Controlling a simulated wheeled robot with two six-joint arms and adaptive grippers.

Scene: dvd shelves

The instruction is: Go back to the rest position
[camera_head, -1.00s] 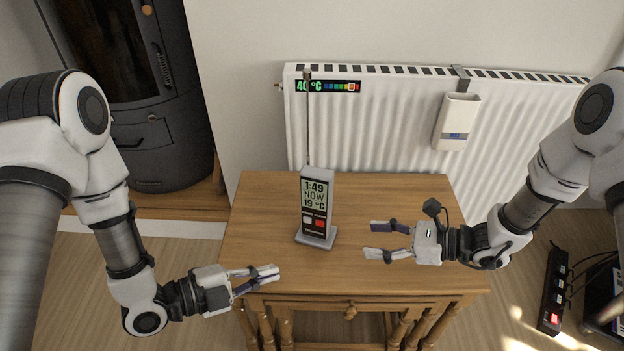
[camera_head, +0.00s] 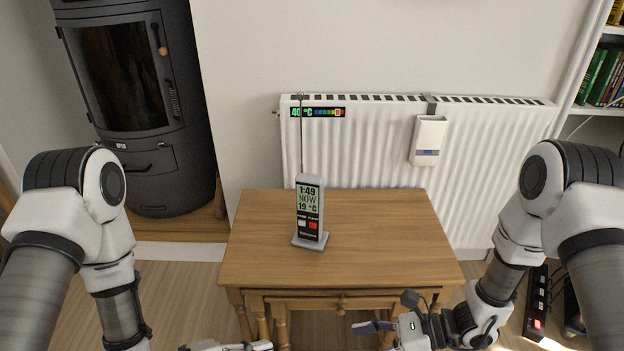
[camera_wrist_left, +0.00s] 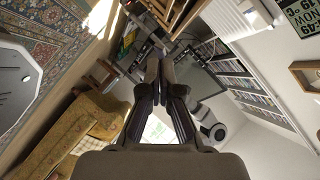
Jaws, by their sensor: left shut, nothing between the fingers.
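My left gripper (camera_wrist_left: 161,68) is shut and empty in the left wrist view, its two dark fingers together. In the head view only a sliver of my left gripper (camera_head: 250,346) shows at the bottom edge, in front of and below the table. My right gripper (camera_head: 375,329) is at the bottom edge too, right of the table's middle and near its front. Its dark upper finger shows apart from the lower one, which the frame edge mostly cuts off. Neither gripper touches the table or the device on it.
A wooden table (camera_head: 390,240) holds an upright grey thermometer clock (camera_head: 309,212) with a thin antenna. Behind it are a white radiator (camera_head: 370,160) and a black stove (camera_head: 150,110). A power strip (camera_head: 537,300) lies on the floor at right. Most of the tabletop is clear.

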